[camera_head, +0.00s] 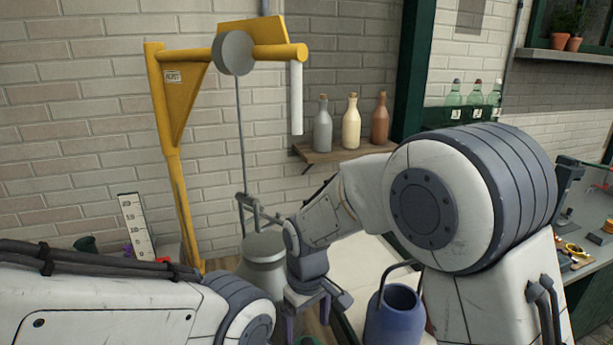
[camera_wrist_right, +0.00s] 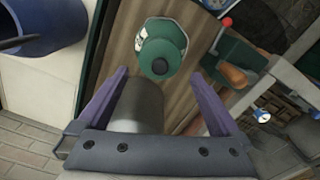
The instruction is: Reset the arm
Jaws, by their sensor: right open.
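My right arm reaches from the right across the head view, bent and pointing down. Its gripper (camera_head: 308,322) is low in the middle, between the grey churn (camera_head: 262,262) and the blue jug (camera_head: 397,315). In the right wrist view the two purple fingers (camera_wrist_right: 158,78) are spread apart with nothing held between them. A green bottle-like object (camera_wrist_right: 161,45) shows beyond the fingertips, and a grey cylinder (camera_wrist_right: 138,105) lies behind the gap, apparently below. My left arm crosses the lower left of the head view, and its gripper is out of frame.
A yellow hoist (camera_head: 172,165) with a hanging rod stands beside the churn. A wall shelf (camera_head: 345,153) carries three stoppered bottles. Green-glass bottles stand in a crate (camera_head: 445,117) at the right. The jug (camera_wrist_right: 45,25) is close at the wrist view's left. A red-knobbed lever (camera_wrist_right: 224,25) is at its right.

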